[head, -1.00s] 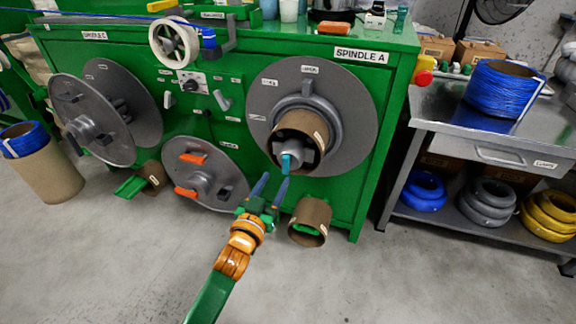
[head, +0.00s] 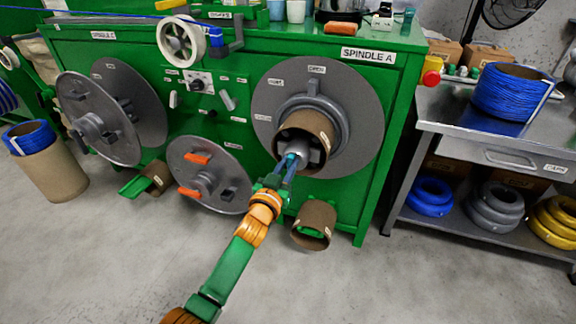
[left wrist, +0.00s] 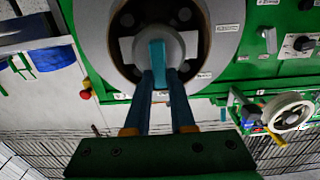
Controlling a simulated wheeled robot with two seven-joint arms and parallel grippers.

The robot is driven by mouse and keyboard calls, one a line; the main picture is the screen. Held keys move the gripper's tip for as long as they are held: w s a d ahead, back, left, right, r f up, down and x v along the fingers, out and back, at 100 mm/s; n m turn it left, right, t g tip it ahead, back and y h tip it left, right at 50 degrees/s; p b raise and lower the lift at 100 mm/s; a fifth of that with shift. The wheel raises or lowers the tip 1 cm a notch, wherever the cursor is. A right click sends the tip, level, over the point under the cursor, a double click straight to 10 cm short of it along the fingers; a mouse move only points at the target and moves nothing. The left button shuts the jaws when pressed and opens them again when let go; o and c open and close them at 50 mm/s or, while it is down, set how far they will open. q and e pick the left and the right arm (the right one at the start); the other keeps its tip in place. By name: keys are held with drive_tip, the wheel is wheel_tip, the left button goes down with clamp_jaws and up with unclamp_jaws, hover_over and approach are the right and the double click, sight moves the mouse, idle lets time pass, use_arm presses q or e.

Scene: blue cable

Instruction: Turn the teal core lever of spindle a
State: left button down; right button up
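Spindle A's grey flange disc (head: 362,118) stands on the green cabinet front, with a brown cardboard core (head: 306,121) around its grey hub. The teal core lever (head: 291,157) sticks out from the hub centre; in the left wrist view the lever (left wrist: 157,60) points upright in the picture. My left gripper (head: 287,168) is at the lever. In the left wrist view its two blue fingers (left wrist: 161,76) lie on either side of the lever's lower end, with a narrow gap, and look open. Whether they touch it is hard to tell. My right gripper is out of view.
A grey disc with orange levers (head: 211,174) leans left of my arm. A metal bench (head: 462,121) with blue cable (head: 512,92) stands to the right. The floor in front is clear.

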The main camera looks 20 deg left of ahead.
use_arm(q)
drive_tip(key=shift+m, duration=0.3)
drive_tip(key=shift+d+f+m+b, duration=0.15)
drive_tip(key=shift+d+f+m, duration=0.15)
drive_tip(key=shift+m, duration=2.55)
drive_tip(key=shift+d+f+m+b, duration=0.15)
drive_tip(key=shift+d+f+m, duration=0.2)
drive_tip(key=shift+m, duration=2.55)
drive_tip(key=shift+d+f+m+b, duration=0.15)
drive_tip(key=shift+d+f+m, duration=0.15)
drive_tip(key=shift+m, duration=2.55)
drive_tip(key=c, duration=0.8)
unclamp_jaws()
drive_tip(key=shift+o, duration=0.2)
